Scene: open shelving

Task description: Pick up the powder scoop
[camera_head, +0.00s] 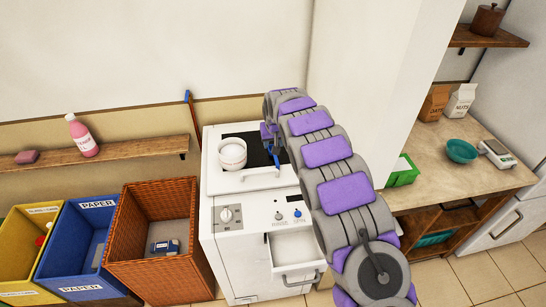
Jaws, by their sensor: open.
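A white round cup-like vessel (232,153) stands on top of the white washing machine (212,185), at the left of its dark top opening. I cannot tell whether this vessel is the powder scoop. My grey and purple arm rises from the lower right and bends down behind the machine's top right side. My gripper (272,147) is at its far end, over the dark opening, right of the white vessel and apart from it. It is open, but its fingers are mostly hidden by the arm. A small blue piece shows beside it, too small to identify.
An open drawer (297,249) juts from the machine's front. A wicker basket (130,222), a blue paper bin (63,245) and a yellow bin (14,262) stand left. A wall shelf (135,147) is above them. A counter (429,188) with a teal bowl (461,151) is right.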

